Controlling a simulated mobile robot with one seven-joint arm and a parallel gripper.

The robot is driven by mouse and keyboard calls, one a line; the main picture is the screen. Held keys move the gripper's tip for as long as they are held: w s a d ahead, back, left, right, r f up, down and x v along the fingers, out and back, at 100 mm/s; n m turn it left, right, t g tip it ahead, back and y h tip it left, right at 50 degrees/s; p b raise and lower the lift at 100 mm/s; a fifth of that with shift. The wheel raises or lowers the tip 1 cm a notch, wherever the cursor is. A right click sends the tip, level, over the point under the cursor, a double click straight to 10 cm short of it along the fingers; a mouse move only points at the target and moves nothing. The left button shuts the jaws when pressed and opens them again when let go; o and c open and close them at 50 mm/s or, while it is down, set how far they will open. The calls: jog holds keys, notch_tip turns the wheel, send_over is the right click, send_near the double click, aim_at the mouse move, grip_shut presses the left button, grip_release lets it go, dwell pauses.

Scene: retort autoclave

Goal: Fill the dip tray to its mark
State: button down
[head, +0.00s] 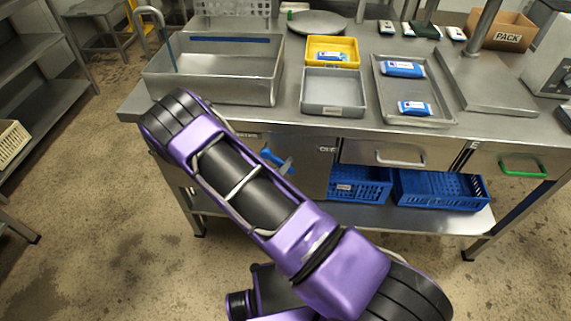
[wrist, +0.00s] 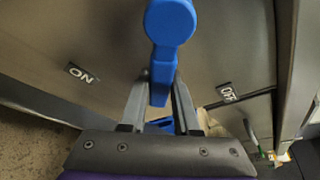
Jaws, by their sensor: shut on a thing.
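The dip tray (head: 215,94) is a deep steel basin at the back left of the counter. A blue mark line (head: 222,39) runs along its inner back wall. A tap (head: 149,13) stands at its left, and a thin blue streak drops from the spout into the tray, like running water. The water level is hard to tell. In the wrist view my gripper (wrist: 160,98) is shut on a blue valve handle (wrist: 170,22), between the ON label (wrist: 83,74) and the OFF label (wrist: 227,92). In the head view the handle (head: 276,160) shows beside my arm, which hides my gripper.
On the counter are a yellow tray (head: 345,42), a grey tray (head: 333,110) and a steel tray with blue-white packs (head: 415,106). Blue crates (head: 440,188) sit on the shelf below. A drawer handle (head: 400,160) protrudes at the front. Floor is clear at the left.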

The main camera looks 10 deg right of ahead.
jog(key=shift+a, duration=0.1)
dwell(0.4)
jog(key=c, duration=0.6)
grip_release()
jog(key=shift+c, duration=0.2)
jog(key=p+v, duration=0.1)
jog(key=v, duration=1.6)
jog(key=shift+s, duration=0.25)
